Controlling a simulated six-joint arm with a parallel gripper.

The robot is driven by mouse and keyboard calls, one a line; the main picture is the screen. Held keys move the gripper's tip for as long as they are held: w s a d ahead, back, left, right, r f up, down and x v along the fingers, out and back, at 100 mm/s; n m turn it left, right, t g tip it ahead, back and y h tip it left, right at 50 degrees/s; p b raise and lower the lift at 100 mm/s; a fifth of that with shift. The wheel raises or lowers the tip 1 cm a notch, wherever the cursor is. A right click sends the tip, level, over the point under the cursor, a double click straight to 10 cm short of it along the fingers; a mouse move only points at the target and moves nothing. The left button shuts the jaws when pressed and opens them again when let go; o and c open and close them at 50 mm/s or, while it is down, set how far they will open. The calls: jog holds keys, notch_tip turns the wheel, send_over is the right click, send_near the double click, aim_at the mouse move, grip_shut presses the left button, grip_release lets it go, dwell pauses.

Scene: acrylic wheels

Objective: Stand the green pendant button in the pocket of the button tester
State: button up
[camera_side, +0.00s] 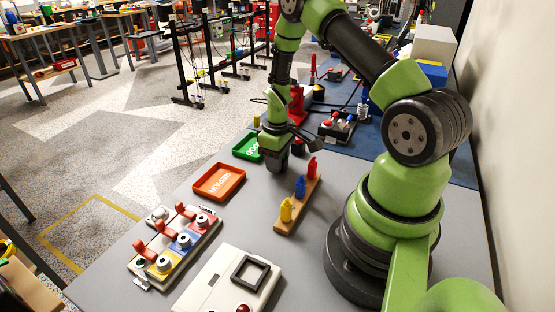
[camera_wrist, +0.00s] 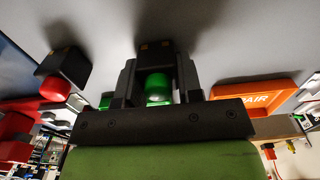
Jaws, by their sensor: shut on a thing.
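My gripper (camera_side: 275,163) hangs over the grey table in the side view, between the green tray and the wooden rack. In the wrist view my gripper (camera_wrist: 157,76) is shut on the green pendant button (camera_wrist: 157,88); its green part shows between the two dark fingers. In the side view I cannot make the green pendant button out behind the fingers. The button tester (camera_side: 212,277) appears to be the pale box at the front, with a dark square-framed pocket (camera_side: 250,272) and a red button. My gripper is well away from it, farther back.
A wooden rack (camera_side: 291,218) holds yellow, blue and red pieces upright. An orange tray (camera_side: 219,182) and a green tray (camera_side: 246,148) lie left of my gripper. A clamp fixture (camera_side: 176,246) with red levers stands left of the tester. A red-topped black piece (camera_wrist: 62,80) is nearby.

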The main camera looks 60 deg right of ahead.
jog(key=shift+f, duration=0.15)
jog(key=o, duration=0.9)
jog(key=shift+o, duration=0.2)
